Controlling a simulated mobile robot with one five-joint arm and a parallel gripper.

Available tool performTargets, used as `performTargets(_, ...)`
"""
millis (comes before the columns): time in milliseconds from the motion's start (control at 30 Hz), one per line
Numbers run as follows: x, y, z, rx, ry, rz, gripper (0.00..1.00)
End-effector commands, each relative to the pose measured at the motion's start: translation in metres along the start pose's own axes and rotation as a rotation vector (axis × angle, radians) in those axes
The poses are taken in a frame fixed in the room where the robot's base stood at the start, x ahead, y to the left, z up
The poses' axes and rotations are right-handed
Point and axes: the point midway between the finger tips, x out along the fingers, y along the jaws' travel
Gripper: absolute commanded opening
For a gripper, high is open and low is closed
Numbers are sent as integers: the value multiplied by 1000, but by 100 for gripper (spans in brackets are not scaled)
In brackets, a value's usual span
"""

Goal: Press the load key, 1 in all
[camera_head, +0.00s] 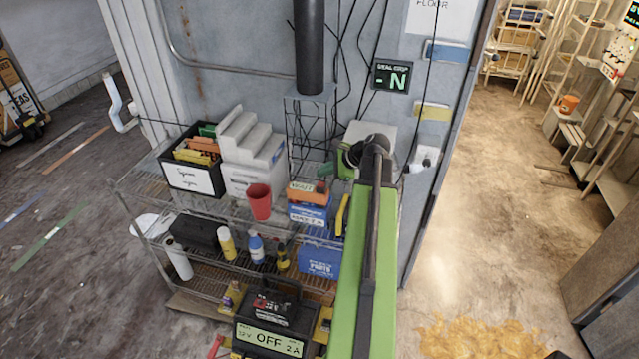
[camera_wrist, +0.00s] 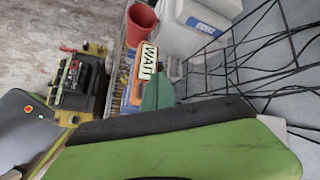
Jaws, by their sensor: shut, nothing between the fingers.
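A dark box with a lit screen reading "OFF", "12V" and "2A" (camera_head: 268,340) stands low in front of the wire shelf in the head view. I cannot make out a key marked load on it. In the wrist view a dark grey panel (camera_wrist: 24,130) at the left edge carries a small orange spot (camera_wrist: 28,109); I cannot tell whether this is the load key. My gripper (camera_head: 328,170) is above the shelf's right end, well up from the box. Its green fingers are shut and empty, and they also show in the wrist view (camera_wrist: 158,93).
A battery (camera_head: 275,305) sits behind the screen box. The wire shelf (camera_head: 150,205) holds a red cup (camera_head: 259,201), bottles and boxes. A wall display (camera_head: 392,77) shows "- N". Cables hang near my arm. Open floor lies left and through the doorway at right.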

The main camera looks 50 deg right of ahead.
Motion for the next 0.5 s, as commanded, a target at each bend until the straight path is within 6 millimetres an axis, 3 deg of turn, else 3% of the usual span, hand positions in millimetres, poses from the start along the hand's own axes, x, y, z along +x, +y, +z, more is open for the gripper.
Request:
performTargets(300,-26,-19,19,0,0,0,0)
performTargets(500,-26,-19,18,0,0,0,0)
